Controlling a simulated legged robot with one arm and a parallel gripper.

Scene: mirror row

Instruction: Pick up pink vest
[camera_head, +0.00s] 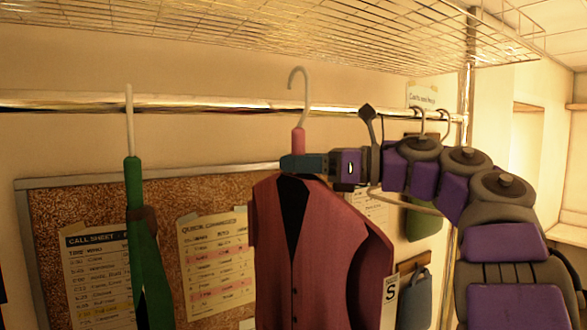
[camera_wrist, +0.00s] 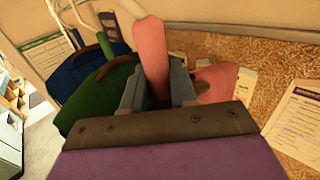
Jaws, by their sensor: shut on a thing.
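The pink vest (camera_head: 322,250) hangs upright on its hanger in the middle of the head view, with a dark V at the neck. The hanger has a pink neck (camera_head: 298,142) and a pale hook (camera_head: 299,88). The hook's top stands above the rail and looks off it in the head view. My gripper (camera_head: 300,163) is shut on the hanger's pink neck just above the vest. In the wrist view, the pink neck (camera_wrist: 152,55) rises between the fingers of my gripper (camera_wrist: 158,92). A bit of pink cloth shows to their right.
A metal rail (camera_head: 210,104) runs across under a wire shelf (camera_head: 270,35). A green garment (camera_head: 146,250) hangs at left. Other hung garments, one green (camera_head: 424,222) and one blue (camera_head: 414,298), are right of the vest. A cork board (camera_head: 165,200) with papers is behind.

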